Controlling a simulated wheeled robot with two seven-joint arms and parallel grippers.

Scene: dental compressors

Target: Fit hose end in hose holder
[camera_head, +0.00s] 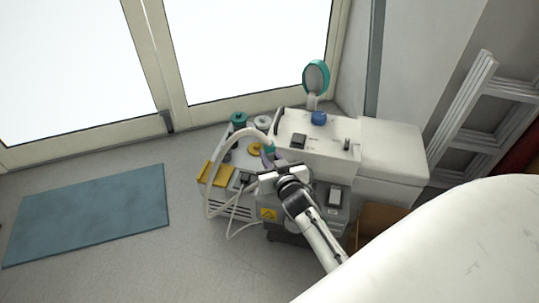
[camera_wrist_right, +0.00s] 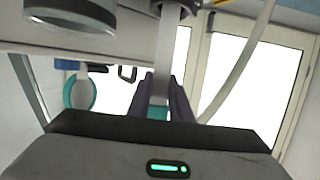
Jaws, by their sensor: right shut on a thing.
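My right gripper (camera_head: 268,157) is shut on the hose end, at the front left of the white compressor unit (camera_head: 325,135). In the right wrist view the grey hose end (camera_wrist_right: 161,75) with its teal collar (camera_wrist_right: 157,112) stands between the dark fingers (camera_wrist_right: 165,98). Its far tip reaches a grey round fitting (camera_wrist_right: 172,8) at the top edge; I cannot tell whether they touch or whether this is the hose holder. The pale hose (camera_head: 213,165) loops left from the gripper down to the unit. My left gripper is not in view.
A teal-rimmed round part (camera_head: 316,76) and a blue knob (camera_head: 319,118) rise from the unit's top. Teal-topped (camera_head: 238,118) and grey-topped (camera_head: 262,121) parts stand at its back left. A ladder (camera_head: 465,115) leans at right. Floor around the blue mat (camera_head: 90,213) is clear.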

